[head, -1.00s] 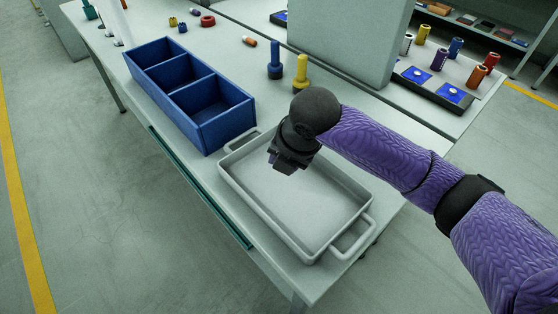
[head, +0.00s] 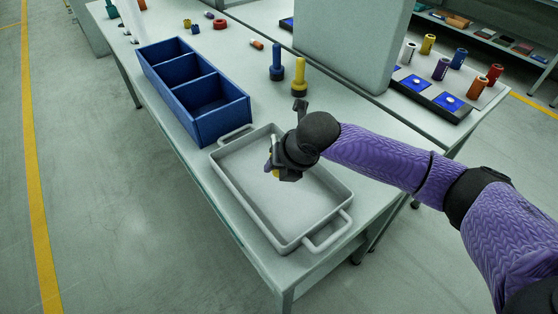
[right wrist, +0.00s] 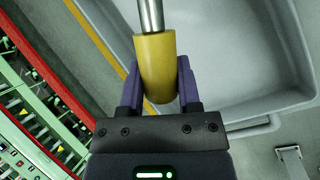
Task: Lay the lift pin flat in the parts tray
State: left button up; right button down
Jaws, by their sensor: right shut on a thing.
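The lift pin (right wrist: 156,66) has a yellow cylindrical body and a bright metal shaft. My right gripper (right wrist: 160,85) has its purple fingers shut on either side of the yellow body in the right wrist view. In the head view the right gripper (head: 270,166) is over the parts tray (head: 240,203), with only small parts of the pin showing. The pin looks tilted over towards lying, but its exact angle and height are hard to tell. The tray is light grey, shallow, with a handle at each end, and looks empty. My left gripper is not in view.
A blue three-compartment bin (head: 221,120) stands just beyond the tray. A blue peg (head: 277,62) and a yellow peg (head: 299,76) stand upright behind it. A grey panel (head: 350,45) rises at the back. The tray is close to the table's front corner.

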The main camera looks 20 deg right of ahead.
jog(key=b, duration=0.2)
send_over(279, 196)
jog(key=shift+f, duration=2.15)
jog(key=shift+c, duration=1.1)
grip_release()
jog(key=p+v, duration=0.4)
jog(key=v, duration=0.6)
jog(key=shift+w, duration=0.1)
